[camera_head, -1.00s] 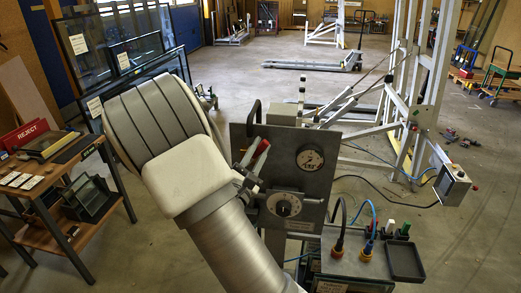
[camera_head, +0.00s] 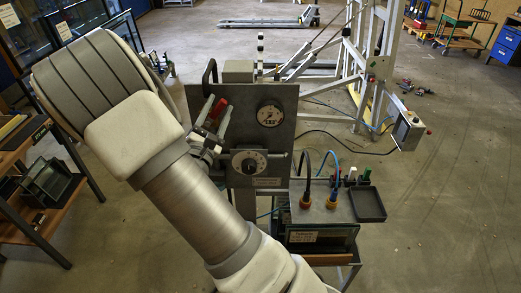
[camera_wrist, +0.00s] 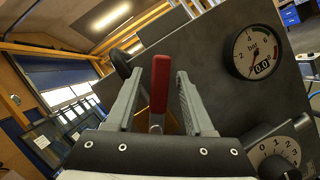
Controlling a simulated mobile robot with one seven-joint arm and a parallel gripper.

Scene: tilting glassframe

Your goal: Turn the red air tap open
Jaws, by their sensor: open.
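The red air tap (camera_wrist: 160,82) is a lever handle on the dark grey panel (camera_wrist: 255,95). In the wrist view it stands upright between the two fingers of my gripper (camera_wrist: 157,90), with a visible gap on each side. My gripper is open around the tap. In the head view the red tap (camera_head: 217,108) shows at the panel's upper left, between the fingers of my gripper (camera_head: 214,114). The tap's lower end is partly hidden by my gripper.
A round bar gauge (camera_wrist: 257,51) reading 0.0 and a numbered dial (camera_wrist: 275,150) sit right of the tap. In the head view, cables run to a small box bench with a black tray (camera_head: 367,204). A dark hose or handle (camera_head: 209,76) rises behind the panel.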

